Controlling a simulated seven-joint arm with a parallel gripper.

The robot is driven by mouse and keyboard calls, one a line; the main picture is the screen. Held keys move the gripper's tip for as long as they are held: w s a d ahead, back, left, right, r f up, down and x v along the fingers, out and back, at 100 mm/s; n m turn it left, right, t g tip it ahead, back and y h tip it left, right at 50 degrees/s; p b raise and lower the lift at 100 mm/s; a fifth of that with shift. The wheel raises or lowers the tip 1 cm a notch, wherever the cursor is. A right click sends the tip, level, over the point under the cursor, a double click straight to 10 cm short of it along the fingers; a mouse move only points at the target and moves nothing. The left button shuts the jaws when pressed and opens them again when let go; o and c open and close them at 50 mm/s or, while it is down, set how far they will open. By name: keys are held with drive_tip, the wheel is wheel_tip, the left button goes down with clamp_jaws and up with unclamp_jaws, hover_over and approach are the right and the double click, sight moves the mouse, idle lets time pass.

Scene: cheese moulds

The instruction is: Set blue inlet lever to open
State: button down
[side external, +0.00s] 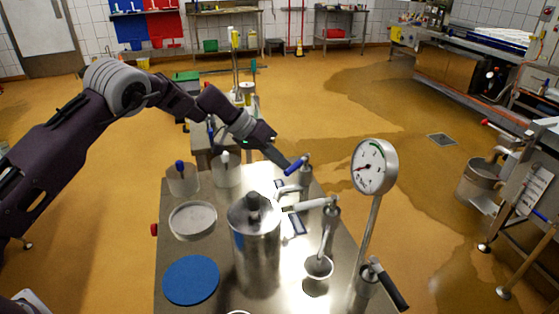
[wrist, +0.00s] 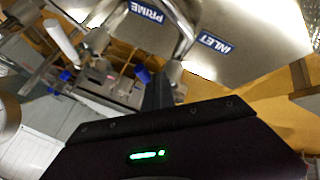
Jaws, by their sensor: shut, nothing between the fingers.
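The blue inlet lever (side external: 297,165) sits on top of a bent metal pipe near the far right corner of the steel bench (side external: 178,245). It is tilted, its right end higher than its left end. My gripper (side external: 284,161) is shut and empty, its fingertips just at the lever's left end; I cannot tell whether they touch. In the wrist view my gripper (wrist: 160,88) points at the bench beside the metal pipe (wrist: 188,25). An INLET label (wrist: 215,43) and a PRIME label (wrist: 146,11) lie flat there.
A white-handled lever (side external: 310,204) stands just nearer than the blue one. A dial gauge (side external: 375,166) rises at the right, with a black-handled lever (side external: 388,284) below it. A steel canister (side external: 255,245), a blue disc (side external: 191,280) and clear jars (side external: 183,181) occupy the bench.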

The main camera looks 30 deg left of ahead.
sight(291, 168)
drive_tip(key=d+n+t+y, duration=0.1)
drive_tip(key=n, duration=0.1)
drive_tip(key=s+d+n, duration=0.1)
drive_tip(key=d+n, duration=0.1)
drive_tip(key=shift+s+t+y, duration=0.1)
drive_tip(key=shift+t+y, duration=0.3)
drive_tip(key=shift+w+d+n+t+y, duration=0.15)
drive_tip(key=shift+d+n+t+y, duration=0.15)
drive_tip(key=shift+d+n+y, duration=0.45)
drive_tip(key=shift+w+d+n+t+y, duration=0.1)
drive_tip(key=shift+d+n+t+y, duration=0.25)
drive_tip(key=shift+d+n, duration=0.8)
drive_tip(key=shift+d, duration=0.35)
